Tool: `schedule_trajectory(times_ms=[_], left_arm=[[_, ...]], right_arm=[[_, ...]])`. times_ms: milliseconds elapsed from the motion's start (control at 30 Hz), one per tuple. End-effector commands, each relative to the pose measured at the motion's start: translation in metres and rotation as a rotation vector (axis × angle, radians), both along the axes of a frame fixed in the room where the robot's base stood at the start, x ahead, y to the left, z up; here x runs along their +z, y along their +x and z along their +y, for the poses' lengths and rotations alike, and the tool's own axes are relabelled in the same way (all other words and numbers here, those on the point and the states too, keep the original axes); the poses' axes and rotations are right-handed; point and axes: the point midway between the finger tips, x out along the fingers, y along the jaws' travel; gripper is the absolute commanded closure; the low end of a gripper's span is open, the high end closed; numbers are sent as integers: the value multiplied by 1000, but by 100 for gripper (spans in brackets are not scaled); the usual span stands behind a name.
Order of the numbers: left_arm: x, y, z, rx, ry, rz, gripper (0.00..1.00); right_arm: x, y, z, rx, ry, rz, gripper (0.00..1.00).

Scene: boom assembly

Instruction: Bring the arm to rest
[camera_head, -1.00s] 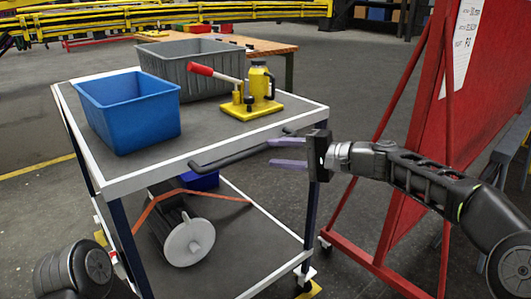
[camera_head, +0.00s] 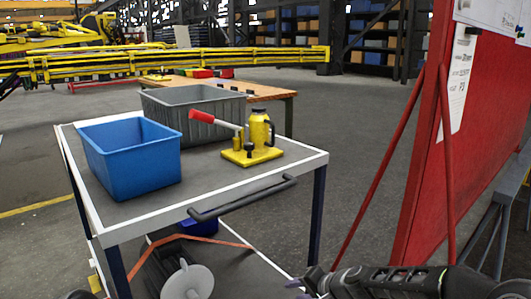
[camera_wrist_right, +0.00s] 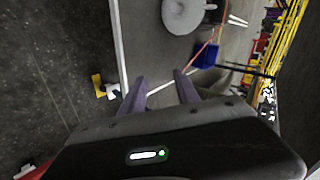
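My right arm (camera_head: 400,282) comes in from the lower right of the head view, low in front of the cart (camera_head: 235,205). Its gripper (camera_head: 297,284) is at the bottom edge, beside the cart's right front corner and below the handle. In the right wrist view the two purple fingers (camera_wrist_right: 160,92) stand apart with nothing between them; the gripper is open and empty. The cart's lower shelf lies beyond the fingers there. My left gripper is not in view; only a small dark part of the left arm shows at the bottom left.
The cart holds a blue bin (camera_head: 132,160), a grey bin (camera_head: 190,112) and a yellow jack (camera_head: 252,150) with a red handle. A bar handle (camera_head: 243,198) sticks out in front. A red board (camera_head: 460,150) on a braced frame stands at right. Floor between is clear.

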Motion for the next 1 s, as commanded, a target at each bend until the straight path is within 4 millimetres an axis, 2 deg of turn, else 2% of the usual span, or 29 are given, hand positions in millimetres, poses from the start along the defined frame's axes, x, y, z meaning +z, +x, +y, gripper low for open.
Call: schedule_trajectory(times_ms=[33,100,167,200,300,433,600,733,800,1000], left_arm=[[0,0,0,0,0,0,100],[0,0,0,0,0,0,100],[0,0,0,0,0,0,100],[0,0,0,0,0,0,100],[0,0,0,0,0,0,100],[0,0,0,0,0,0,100],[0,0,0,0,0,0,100],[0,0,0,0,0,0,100],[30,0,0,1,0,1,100],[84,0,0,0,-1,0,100]], right_arm=[[-41,-22,-1,18,-65,32,62],[-90,-55,-4,52,-155,61,62],[-128,-88,-5,92,-222,84,62],[-151,-111,-5,125,-261,97,62],[-197,-173,-2,216,-331,130,62],[-233,-246,5,328,-370,174,62],[-256,-326,13,446,-369,253,62],[-271,-382,15,511,-356,349,62],[-241,-379,17,512,-357,344,62],[-188,-378,17,509,-355,345,62]])
